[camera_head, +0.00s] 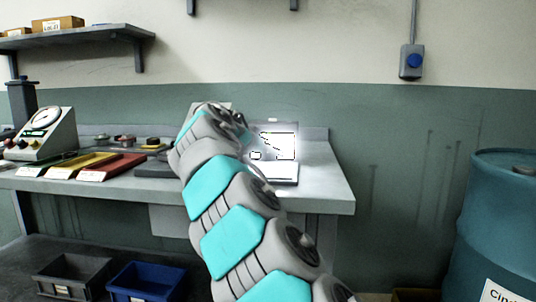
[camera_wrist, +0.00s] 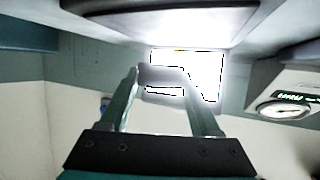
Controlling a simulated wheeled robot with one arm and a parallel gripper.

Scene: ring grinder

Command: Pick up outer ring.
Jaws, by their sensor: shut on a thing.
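My gripper (camera_wrist: 164,80) shows in the wrist view with both fingers reaching up from a dark mount. It is shut on a pale grey piece (camera_wrist: 163,74) between the fingertips, taken to be the outer ring. Glare washes out its outline, so I cannot make out its ring shape. In the head view my arm reaches over the bench and hides the gripper and the held piece.
A glaring white machine (camera_head: 272,172) stands on the grey bench (camera_head: 325,190). A gauge box (camera_head: 42,135), yellow tray (camera_head: 83,163) and red tray (camera_head: 112,168) lie left. Dark bin (camera_head: 70,278) and blue bin (camera_head: 146,282) sit below. A blue barrel (camera_head: 500,225) stands right.

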